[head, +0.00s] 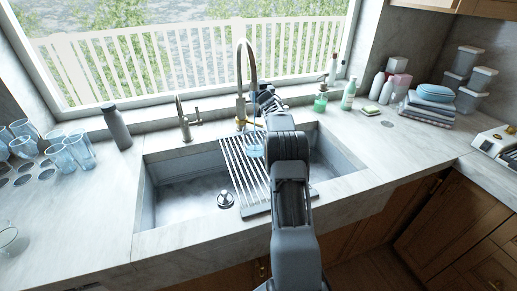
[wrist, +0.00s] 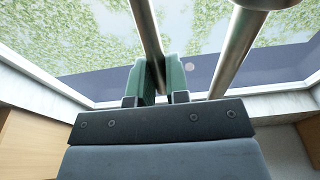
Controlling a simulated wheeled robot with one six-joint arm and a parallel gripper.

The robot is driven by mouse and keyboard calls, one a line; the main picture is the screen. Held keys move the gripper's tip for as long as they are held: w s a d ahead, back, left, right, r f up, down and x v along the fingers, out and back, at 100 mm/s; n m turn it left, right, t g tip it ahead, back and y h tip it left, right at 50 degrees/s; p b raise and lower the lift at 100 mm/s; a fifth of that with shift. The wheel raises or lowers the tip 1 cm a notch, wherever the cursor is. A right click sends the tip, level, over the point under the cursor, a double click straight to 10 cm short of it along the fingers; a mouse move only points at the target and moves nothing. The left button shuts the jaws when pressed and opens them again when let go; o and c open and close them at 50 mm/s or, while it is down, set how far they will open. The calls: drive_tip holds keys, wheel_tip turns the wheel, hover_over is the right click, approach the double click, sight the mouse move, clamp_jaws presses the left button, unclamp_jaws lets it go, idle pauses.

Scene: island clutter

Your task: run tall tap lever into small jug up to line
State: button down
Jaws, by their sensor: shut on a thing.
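The tall tap (head: 240,75) stands behind the sink, its spout curving over toward the rack. In the wrist view, the green pads of my gripper (wrist: 161,78) are shut on a thin metal rod, the tap lever (wrist: 143,20). The thicker tap pipe (wrist: 240,50) runs beside it. In the head view my gripper (head: 264,96) is beside the tap, partly hidden by my arm. A small clear bluish jug (head: 254,150) stands on the rack under the spout, partly behind my arm. A thin pale-blue streak, seemingly running water, drops toward it. Its line and fill level are too small to tell.
A slatted rack (head: 236,165) spans the sink (head: 180,195). A shorter tap (head: 183,120) and a grey bottle (head: 116,126) stand left. Several glasses (head: 75,150) are far left. Soap bottles (head: 348,95) and folded cloths (head: 428,108) are right. The front left counter is mostly clear.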

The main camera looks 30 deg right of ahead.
drive_tip(key=shift+s+a+f+t+h+b, duration=0.25)
drive_tip(key=shift+s+f+t+b, duration=0.5)
drive_tip(key=shift+b, duration=3.2)
drive_tip(key=shift+w+d+r+p, duration=0.1)
drive_tip(key=shift+w+r+p, duration=0.15)
drive_tip(key=shift+r+p, duration=0.6)
drive_tip(key=p, duration=0.3)
drive_tip(key=w+g+p, duration=0.1)
drive_tip(key=p, duration=0.3)
drive_tip(key=shift+d+f+g, duration=0.15)
drive_tip(key=shift+g, duration=0.1)
drive_tip(key=shift+f, duration=0.2)
idle(2.1)
